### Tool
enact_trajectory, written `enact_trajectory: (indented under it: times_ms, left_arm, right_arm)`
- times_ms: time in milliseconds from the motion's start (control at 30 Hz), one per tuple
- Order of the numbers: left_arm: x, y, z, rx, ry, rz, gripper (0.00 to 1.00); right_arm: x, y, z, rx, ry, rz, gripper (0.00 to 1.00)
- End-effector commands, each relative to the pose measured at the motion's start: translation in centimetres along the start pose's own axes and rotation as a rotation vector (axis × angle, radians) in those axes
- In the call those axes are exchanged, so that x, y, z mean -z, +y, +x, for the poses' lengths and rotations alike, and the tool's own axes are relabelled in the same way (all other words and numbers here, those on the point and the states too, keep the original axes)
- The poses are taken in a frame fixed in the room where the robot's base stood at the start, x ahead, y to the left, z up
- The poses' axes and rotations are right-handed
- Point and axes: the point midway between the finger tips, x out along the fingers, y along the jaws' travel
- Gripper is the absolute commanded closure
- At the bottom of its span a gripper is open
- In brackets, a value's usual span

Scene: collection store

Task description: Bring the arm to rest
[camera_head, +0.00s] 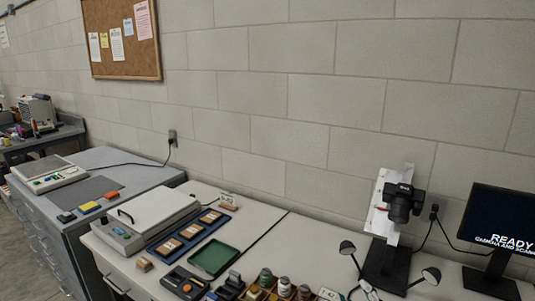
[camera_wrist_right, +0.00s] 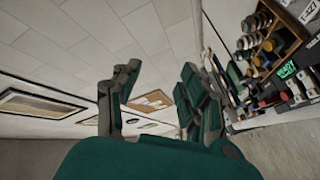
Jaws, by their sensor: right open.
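My right gripper (camera_wrist_right: 160,72) shows in the right wrist view, with its green body at the bottom and its two dark jointed fingers standing apart. It is open, with nothing between the fingers. The view is turned on its side, and the gripper appears in free air in front of the wall. Neither arm shows in the head view, and my left gripper is in no view.
The head view shows a white bench with a green tray (camera_head: 214,257), a blue tray of framed pieces, a camera on a stand (camera_head: 400,202) and a monitor (camera_head: 503,224). A grey cabinet (camera_head: 97,173) stands left.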

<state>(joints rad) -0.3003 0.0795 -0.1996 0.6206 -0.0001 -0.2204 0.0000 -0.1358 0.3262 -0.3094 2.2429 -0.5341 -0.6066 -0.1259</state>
Motion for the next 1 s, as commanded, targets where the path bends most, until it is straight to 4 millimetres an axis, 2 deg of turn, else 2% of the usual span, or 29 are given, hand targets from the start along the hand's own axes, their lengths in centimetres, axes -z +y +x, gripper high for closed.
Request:
enact_trajectory:
  times_ms: [33,100,233,333,467,733,1000]
  left_arm:
    - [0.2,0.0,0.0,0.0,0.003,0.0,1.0]
    - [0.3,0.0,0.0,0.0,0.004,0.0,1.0]
    - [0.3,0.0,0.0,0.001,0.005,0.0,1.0]
    - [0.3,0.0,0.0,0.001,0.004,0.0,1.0]
    - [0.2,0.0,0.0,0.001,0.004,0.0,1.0]
    - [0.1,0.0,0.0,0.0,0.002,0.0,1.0]
    - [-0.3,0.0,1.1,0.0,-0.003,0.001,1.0]
  right_arm:
    - [-3.0,-1.7,-1.8,0.06,-0.14,0.105,0.57]
    - [-6.7,-4.1,-4.5,0.144,-0.325,0.23,0.57]
    - [-10.8,-8.0,-9.9,0.278,-0.589,0.39,0.57]
    - [-12.4,-10.1,-13.4,0.357,-0.731,0.468,0.57]
    - [-13.5,-12.1,-17.5,0.444,-0.881,0.543,0.57]
    - [-14.0,-15.0,-25.2,0.605,-1.13,0.651,0.57]
    - [-19.6,-21.8,-23.2,0.619,-1.15,0.637,0.57]
